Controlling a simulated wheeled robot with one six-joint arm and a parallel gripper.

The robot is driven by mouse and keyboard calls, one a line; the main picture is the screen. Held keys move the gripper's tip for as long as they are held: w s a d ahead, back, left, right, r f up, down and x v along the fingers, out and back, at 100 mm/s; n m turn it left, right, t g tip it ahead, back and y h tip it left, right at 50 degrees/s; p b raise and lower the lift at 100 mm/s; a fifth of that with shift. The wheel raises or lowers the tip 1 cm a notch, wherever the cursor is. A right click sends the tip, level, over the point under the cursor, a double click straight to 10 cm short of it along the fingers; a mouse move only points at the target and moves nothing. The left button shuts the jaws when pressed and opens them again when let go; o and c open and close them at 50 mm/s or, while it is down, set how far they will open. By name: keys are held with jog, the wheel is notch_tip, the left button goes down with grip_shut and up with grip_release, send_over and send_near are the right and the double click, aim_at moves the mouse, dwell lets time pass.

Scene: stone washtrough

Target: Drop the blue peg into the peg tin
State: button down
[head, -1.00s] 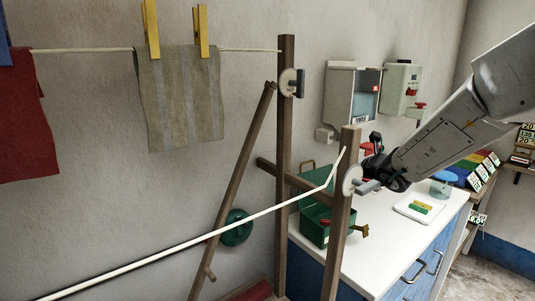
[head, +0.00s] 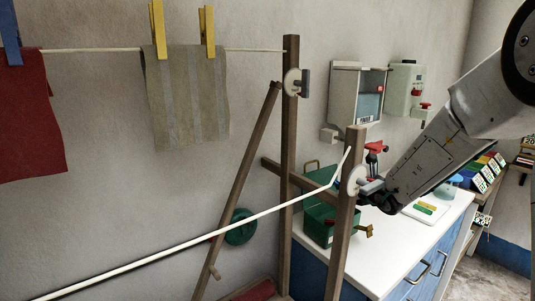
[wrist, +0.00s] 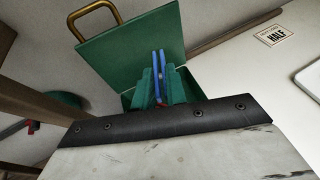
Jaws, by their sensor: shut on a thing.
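A blue clothes peg (wrist: 156,64) is held upright between the green fingers of my gripper (wrist: 163,80) in the wrist view. Behind it is the green peg tin (wrist: 194,84), with its lid (wrist: 128,50) standing open and a brass handle on top. In the head view the tin (head: 318,222) stands on the white counter, partly behind a wooden post. My gripper's tip is mostly hidden there by the post and its pulley. The fingers hide much of the tin's opening; a bit of red shows low between them.
A wooden post (head: 343,225) with a pulley and a white clothesline (head: 205,238) stand close in front of the tin. A white tray (head: 408,209) with yellow and green pieces lies right on the counter (head: 385,255). Cloths hang at left; another blue peg (head: 10,35) holds the red one.

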jog(key=c, duration=1.3)
grip_release()
jog(key=shift+c, duration=0.2)
jog(key=v, duration=0.7)
jog(key=shift+s, duration=0.35)
jog(key=shift+d+r, duration=0.15)
